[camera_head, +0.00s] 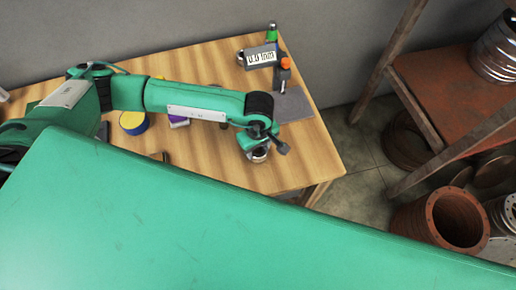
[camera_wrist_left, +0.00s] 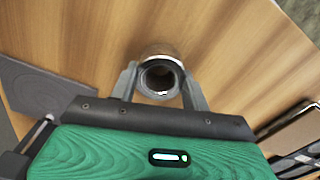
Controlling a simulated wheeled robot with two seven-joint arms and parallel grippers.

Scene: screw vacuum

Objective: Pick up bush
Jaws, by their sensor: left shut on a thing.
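The bush, a short shiny metal ring with a dark bore, shows in the left wrist view (camera_wrist_left: 160,76). In the head view the bush (camera_head: 258,154) is partly hidden under my left gripper (camera_head: 262,148), near the table's front right edge. In the left wrist view the two grey fingers of my left gripper (camera_wrist_left: 160,88) stand on either side of the bush and are shut on it. I cannot tell whether the bush touches the table. My right gripper is not in view.
The wooden table (camera_head: 215,65) holds a device with a digital display (camera_head: 262,57) and a grey mat (camera_head: 292,105) at right. A blue and yellow round thing (camera_head: 133,122) stands at left. A rusty shelf (camera_head: 450,95) and a rusty pipe (camera_head: 440,222) stand beyond the table's right edge.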

